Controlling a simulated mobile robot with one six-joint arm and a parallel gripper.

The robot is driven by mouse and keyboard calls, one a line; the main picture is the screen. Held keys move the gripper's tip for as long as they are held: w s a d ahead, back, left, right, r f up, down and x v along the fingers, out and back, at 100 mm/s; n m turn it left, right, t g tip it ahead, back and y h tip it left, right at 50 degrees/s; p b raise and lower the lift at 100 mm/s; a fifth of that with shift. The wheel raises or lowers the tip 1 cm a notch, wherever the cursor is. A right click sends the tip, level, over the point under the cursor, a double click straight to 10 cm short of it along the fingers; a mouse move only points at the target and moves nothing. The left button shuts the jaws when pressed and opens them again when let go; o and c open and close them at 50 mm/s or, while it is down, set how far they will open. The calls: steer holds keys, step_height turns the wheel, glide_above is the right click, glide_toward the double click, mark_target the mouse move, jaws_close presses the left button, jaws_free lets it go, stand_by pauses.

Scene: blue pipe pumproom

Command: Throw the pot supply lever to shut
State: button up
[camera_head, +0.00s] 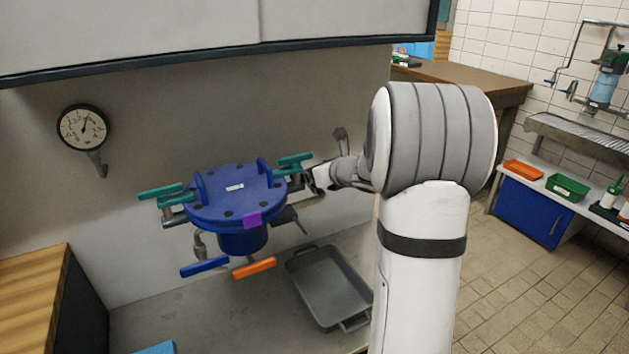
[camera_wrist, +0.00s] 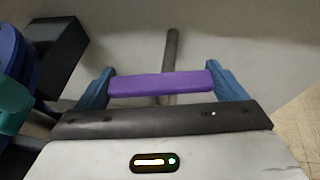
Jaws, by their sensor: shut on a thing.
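The blue lidded pot (camera_head: 235,200) is mounted by the grey wall, with a purple piece (camera_head: 252,218) on its front rim. My gripper (camera_head: 312,180) is just right of the pot. In the wrist view my gripper (camera_wrist: 162,86) is shut on a purple handle (camera_wrist: 150,84), which spans between its two blue fingers. A grey rod (camera_wrist: 170,50) runs behind the handle. In the head view my gripper hides this handle. Teal levers are left (camera_head: 160,190) and right (camera_head: 295,160) of the pot. No readable label shows which one is the supply lever.
A blue lever (camera_head: 205,267) and an orange lever (camera_head: 254,268) hang below the pot. A grey tray (camera_head: 328,288) lies on the bench below. A gauge (camera_head: 83,127) is on the wall. A dark block (camera_wrist: 58,55) is close left of my gripper.

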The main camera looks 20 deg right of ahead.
steer(key=shift+m+h+b, duration=0.4)
steer(key=shift+h+b, duration=0.05)
steer(key=shift+h, duration=0.05)
steer(key=o, duration=0.7)
steer(key=shift+r+p, duration=0.15)
steer(key=shift+p, duration=0.45)
